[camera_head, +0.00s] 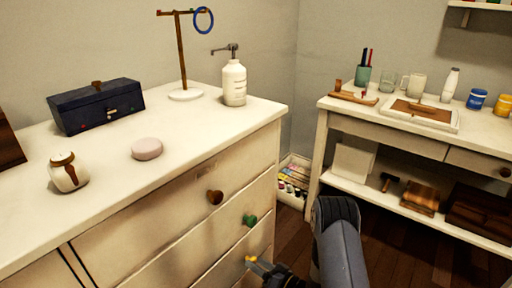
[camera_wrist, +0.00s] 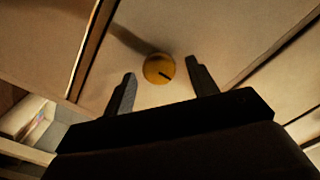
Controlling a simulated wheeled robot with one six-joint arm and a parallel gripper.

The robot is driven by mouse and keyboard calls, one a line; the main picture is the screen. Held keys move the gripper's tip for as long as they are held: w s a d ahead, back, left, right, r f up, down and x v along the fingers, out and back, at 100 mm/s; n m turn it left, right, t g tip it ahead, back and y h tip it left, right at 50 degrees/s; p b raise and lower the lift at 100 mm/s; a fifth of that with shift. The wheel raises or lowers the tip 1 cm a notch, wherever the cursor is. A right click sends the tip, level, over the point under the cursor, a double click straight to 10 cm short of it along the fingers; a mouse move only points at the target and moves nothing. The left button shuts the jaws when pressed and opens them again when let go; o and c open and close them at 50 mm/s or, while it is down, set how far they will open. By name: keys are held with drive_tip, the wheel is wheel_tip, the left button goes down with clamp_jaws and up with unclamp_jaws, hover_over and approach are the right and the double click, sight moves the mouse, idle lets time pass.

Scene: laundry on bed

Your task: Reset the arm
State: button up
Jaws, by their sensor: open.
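My gripper (camera_wrist: 160,88) is open in the wrist view, its two dark fingers spread apart. A round yellow knob (camera_wrist: 158,69) on a drawer front shows between and beyond the fingertips; whether they touch it I cannot tell. In the head view my arm (camera_head: 342,245) reaches down at the bottom centre, and my gripper (camera_head: 262,268) is low beside the dresser (camera_head: 190,240), near the yellow knob (camera_head: 250,260). The gripper is partly cut off by the bottom edge there.
The dresser front also has a brown knob (camera_head: 215,197) and a green knob (camera_head: 250,220). On its top are a dark blue box (camera_head: 97,107), a pump bottle (camera_head: 234,84) and a pink disc (camera_head: 147,148). A desk (camera_head: 400,118) stands at right; dark floor (camera_head: 385,245) lies between.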

drive_tip(key=n, duration=0.4)
drive_tip(key=shift+n+p, duration=0.3)
drive_tip(key=shift+p, duration=0.1)
